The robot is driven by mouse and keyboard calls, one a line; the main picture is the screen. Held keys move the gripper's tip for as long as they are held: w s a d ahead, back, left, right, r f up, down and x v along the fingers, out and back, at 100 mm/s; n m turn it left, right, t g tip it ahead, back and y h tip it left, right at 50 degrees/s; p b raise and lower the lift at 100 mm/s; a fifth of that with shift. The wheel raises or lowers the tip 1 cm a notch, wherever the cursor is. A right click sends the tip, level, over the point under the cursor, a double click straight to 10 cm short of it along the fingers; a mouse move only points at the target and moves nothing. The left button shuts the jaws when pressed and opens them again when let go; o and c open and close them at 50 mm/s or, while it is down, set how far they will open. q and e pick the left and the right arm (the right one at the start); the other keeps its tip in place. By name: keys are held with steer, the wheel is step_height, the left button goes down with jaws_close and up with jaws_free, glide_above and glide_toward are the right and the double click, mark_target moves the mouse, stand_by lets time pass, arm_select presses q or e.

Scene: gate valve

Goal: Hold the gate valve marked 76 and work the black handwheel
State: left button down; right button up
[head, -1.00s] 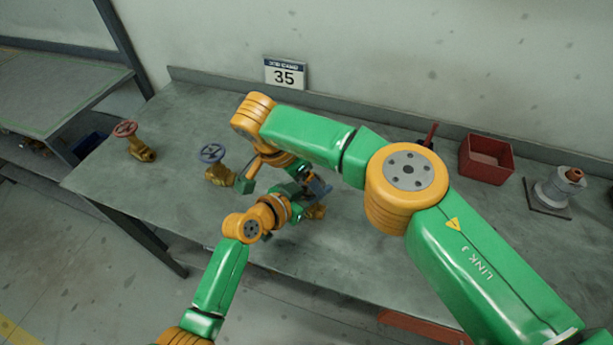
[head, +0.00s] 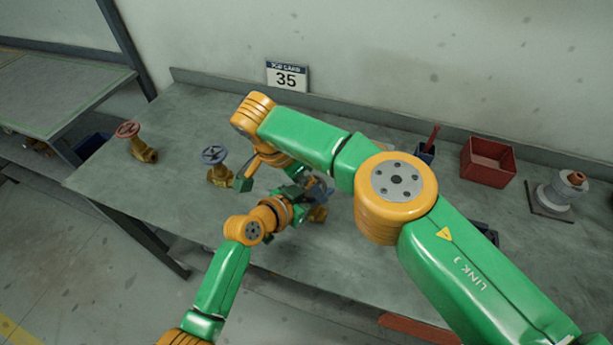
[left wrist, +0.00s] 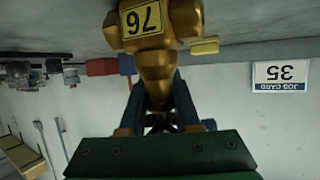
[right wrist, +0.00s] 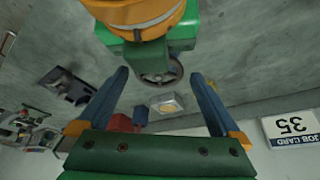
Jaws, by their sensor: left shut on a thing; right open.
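The brass gate valve with the yellow 76 tag (left wrist: 143,20) fills the top of the left wrist view. A little of its brass body (head: 318,214) shows in the head view beside my left gripper (head: 308,190). The left gripper is shut on the valve's brass body, with a finger on each side (left wrist: 156,88). In the right wrist view the dark handwheel (right wrist: 160,73) appears beyond the open fingers of my right gripper (right wrist: 160,78), in line with the gap between them. I cannot tell whether they touch it.
A red-wheeled valve (head: 140,147) and a blue-wheeled valve (head: 217,166) stand on the bench at left. A job card reading 35 (head: 287,76) stands at the back. A red bin (head: 487,160) and a flanged part (head: 560,190) are at right. My arms cross closely mid-bench.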

steer(key=n, duration=0.1)
steer(key=n+y, duration=0.1)
steer(key=n, duration=0.1)
steer(key=n+t, duration=0.1)
steer(key=shift+s+d+n+y, duration=0.15)
steer(key=shift+d+n+y, duration=0.15)
steer(key=shift+n, duration=0.1)
steer(key=shift+s+a+r+n+t, duration=0.1)
steer(key=shift+r+n+t, duration=0.25)
steer(key=shift+n, duration=0.35)
steer(key=v, duration=1.1)
steer(key=shift+r, duration=0.2)
